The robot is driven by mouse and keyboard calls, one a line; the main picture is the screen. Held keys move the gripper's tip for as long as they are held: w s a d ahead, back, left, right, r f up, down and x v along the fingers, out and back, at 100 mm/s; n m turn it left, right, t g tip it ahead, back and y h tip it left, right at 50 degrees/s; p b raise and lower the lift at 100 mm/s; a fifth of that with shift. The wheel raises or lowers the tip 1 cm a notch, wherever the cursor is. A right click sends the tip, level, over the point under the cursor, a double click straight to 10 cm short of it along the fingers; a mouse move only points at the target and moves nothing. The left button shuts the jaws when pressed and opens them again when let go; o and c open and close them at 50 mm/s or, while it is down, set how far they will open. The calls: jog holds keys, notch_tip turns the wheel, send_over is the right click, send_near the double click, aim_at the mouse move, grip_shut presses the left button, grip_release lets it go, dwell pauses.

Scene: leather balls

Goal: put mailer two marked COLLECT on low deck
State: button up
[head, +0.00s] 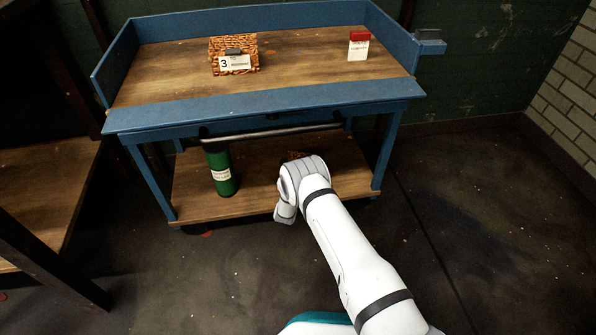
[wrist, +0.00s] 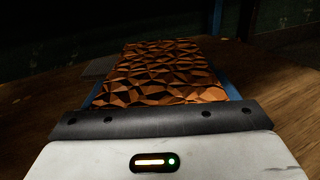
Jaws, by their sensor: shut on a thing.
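A copper-brown faceted box (wrist: 165,72), which looks like a mailer, fills the space ahead of my gripper (wrist: 164,92) in the wrist view. My gripper is shut on it, with blue finger edges at its sides. No label or marking on this box shows. In the head view my white wrist hides most of the gripper; a small dark orange patch of the box (head: 294,155) shows just behind it. The low deck (head: 262,182) is the wooden lower shelf of the blue bench. The box is over or on the right part of this deck; I cannot tell whether it touches.
A green cylinder (head: 220,170) with a white label stands on the low deck, left of my arm. A blue bench leg (head: 386,150) stands right.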

jog(key=shift+f, duration=0.15)
jog(key=o, duration=1.1)
jog(key=shift+r, duration=0.2)
jog(key=s+p, duration=0.1)
jog(key=s, duration=0.2)
jog(key=s+a+p, duration=0.1)
jog(key=s+p, duration=0.1)
jog(key=s, duration=0.2)
jog(key=s+p, duration=0.1)
jog(key=s, duration=0.2)
jog(key=shift+s+a, duration=0.15)
jog(key=shift+s, duration=0.2)
jog(key=shift+s+p, duration=0.35)
jog(key=shift+s, duration=0.3)
